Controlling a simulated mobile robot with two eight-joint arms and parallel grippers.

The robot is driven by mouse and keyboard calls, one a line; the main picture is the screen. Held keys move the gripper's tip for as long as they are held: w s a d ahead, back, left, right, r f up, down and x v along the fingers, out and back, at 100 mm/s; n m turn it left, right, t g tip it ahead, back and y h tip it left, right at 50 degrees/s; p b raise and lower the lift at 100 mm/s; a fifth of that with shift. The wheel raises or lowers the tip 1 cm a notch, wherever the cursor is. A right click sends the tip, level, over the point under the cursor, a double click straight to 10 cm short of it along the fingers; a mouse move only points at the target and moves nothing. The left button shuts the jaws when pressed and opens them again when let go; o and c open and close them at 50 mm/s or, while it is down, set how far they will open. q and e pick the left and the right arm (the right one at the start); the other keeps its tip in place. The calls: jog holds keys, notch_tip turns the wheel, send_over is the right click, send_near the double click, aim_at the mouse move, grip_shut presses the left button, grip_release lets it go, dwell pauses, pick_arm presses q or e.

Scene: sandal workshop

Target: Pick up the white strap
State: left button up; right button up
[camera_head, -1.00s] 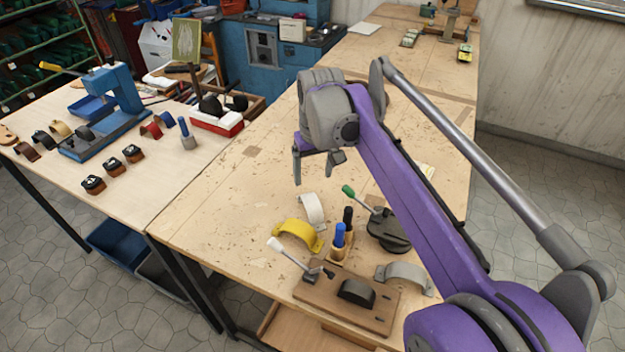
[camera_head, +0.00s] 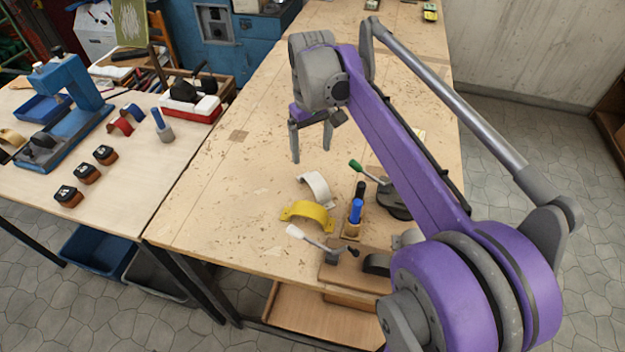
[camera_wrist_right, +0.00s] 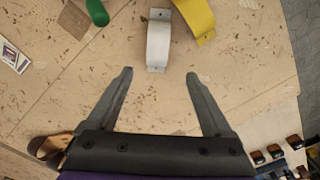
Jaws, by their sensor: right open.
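The white strap (camera_head: 317,186) is a curved band on the wooden bench, just behind the yellow strap (camera_head: 308,215). My right gripper (camera_head: 311,156) is open and empty above the bench, behind the white strap and apart from it. In the right wrist view, the white strap (camera_wrist_right: 158,42) lies ahead of the open fingertips (camera_wrist_right: 159,74), close to midway between them, with the yellow strap (camera_wrist_right: 200,18) at its right. My left gripper is not in view.
A holder with blue and black-handled tools (camera_head: 354,215), a green-handled lever device (camera_head: 390,196) and a white-handled clamp fixture (camera_head: 340,262) stand near the straps. A side table (camera_head: 110,180) at left carries a blue press (camera_head: 70,95). The bench behind the gripper is mostly clear.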

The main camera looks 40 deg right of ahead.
send_over(314, 178)
notch_tip(314, 178, down, 5)
jog(key=shift+s, duration=0.1)
notch_tip(314, 178, down, 6)
jog(key=shift+r, duration=0.1)
grip_shut()
dwell(0.6)
